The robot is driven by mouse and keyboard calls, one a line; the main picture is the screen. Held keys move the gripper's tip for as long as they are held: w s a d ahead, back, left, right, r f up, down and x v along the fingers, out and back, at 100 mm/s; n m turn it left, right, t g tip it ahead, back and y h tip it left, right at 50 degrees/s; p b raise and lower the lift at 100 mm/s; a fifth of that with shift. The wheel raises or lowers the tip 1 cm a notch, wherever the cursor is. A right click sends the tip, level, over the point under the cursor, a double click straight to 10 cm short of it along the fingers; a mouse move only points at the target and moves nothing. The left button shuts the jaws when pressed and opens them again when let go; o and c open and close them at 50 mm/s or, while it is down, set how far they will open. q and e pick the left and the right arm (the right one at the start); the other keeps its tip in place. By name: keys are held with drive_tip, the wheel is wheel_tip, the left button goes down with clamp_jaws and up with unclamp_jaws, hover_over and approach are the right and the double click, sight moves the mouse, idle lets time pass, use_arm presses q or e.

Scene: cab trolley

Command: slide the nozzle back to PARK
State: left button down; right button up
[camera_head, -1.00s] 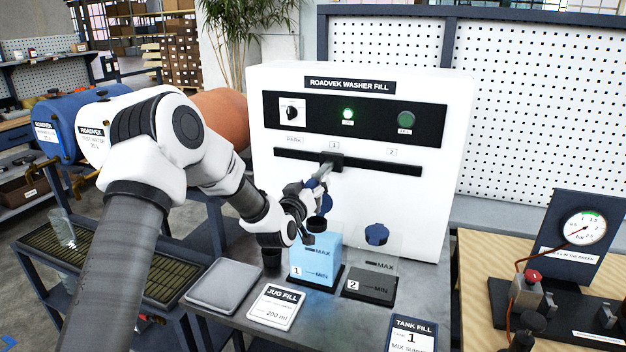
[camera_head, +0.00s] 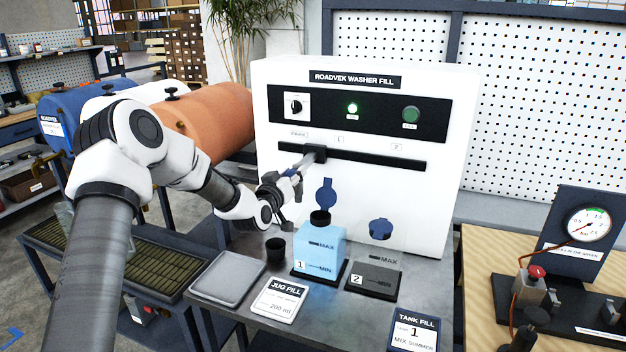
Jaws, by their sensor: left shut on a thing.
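The nozzle (camera_head: 307,162) is a grey arm on a dark carriage that rides the black rail (camera_head: 380,160) on the white washer fill machine. Its carriage sits between the PARK label (camera_head: 299,134) and the 1 label (camera_head: 340,139). My left gripper (camera_head: 291,180) is shut on the nozzle's front end, below the rail and left of tank 1. The jaw contact is small and partly hidden. Light-blue tank 1 (camera_head: 320,250) stands below with its blue cap flipped up. My right gripper is out of view.
A small black cup (camera_head: 275,250), a grey tray (camera_head: 228,278) and the JUG FILL card (camera_head: 279,300) are on the bench. A green lamp (camera_head: 352,108) is lit.

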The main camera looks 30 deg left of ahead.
use_arm(q)
drive_tip(key=s+a, duration=0.1)
drive_tip(key=a, duration=0.5)
drive_tip(key=shift+s+a+r, duration=0.15)
drive_tip(key=shift+s+a, duration=0.05)
drive_tip(key=c, duration=0.9)
unclamp_jaws()
drive_tip(key=shift+c, duration=0.2)
drive_tip(key=shift+o, duration=1.1)
drive_tip(key=shift+a, duration=0.1)
drive_tip(key=shift+s+a, duration=0.1)
drive_tip(key=v, duration=0.7)
drive_tip(key=shift+s, duration=0.25)
